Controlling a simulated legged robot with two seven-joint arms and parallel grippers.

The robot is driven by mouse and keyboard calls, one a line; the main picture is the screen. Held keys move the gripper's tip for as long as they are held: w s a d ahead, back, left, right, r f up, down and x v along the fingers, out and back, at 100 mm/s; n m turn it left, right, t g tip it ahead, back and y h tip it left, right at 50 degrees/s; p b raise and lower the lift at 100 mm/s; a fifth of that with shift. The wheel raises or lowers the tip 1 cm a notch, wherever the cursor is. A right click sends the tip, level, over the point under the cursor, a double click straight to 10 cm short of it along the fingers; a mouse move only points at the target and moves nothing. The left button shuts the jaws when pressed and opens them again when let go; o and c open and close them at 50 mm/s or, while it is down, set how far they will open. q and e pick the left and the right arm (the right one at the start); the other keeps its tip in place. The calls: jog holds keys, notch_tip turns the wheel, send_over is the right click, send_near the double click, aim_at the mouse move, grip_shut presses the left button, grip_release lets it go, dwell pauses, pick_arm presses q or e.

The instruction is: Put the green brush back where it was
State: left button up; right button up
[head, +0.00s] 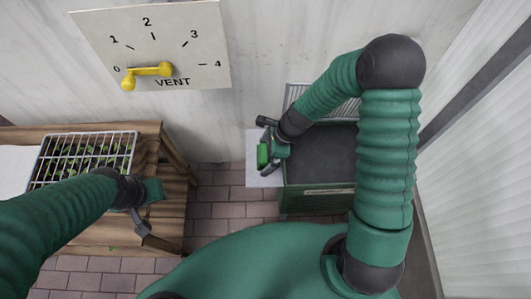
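The green brush (263,156) shows as a small bright green piece at my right gripper, in the middle of the head view. My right gripper (267,145) appears shut on it, over the white sheet at the left side of the green box; the fingers partly hide the brush. My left gripper (143,222) is above the right part of the wooden bench (165,150), beside the wire rack. Its fingers point down and right, and nothing shows in them. Their opening is too small to tell.
A green box (315,201) with a dark top stands at the right against the wall. A white sheet (252,165) lies at its left. A wire rack (88,135) over small plants sits on the bench. A VENT dial (155,45) with a yellow handle is on the wall. Brick floor (215,195) between is clear.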

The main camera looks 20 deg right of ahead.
jog(key=p+v, duration=0.3)
jog(key=v, duration=0.8)
jog(key=s+d+r+n+h, duration=0.1)
jog(key=s+r+n+h, duration=0.1)
jog(key=n, duration=0.8)
jog(key=s+d+r+n+t+h, duration=0.1)
jog(key=s+r+n, duration=0.3)
jog(key=n, duration=0.7)
jog(key=shift+s+d+h, duration=0.35)
jog(key=shift+s+h, duration=0.25)
jog(key=shift+s, duration=0.55)
jog(key=shift+a, duration=0.15)
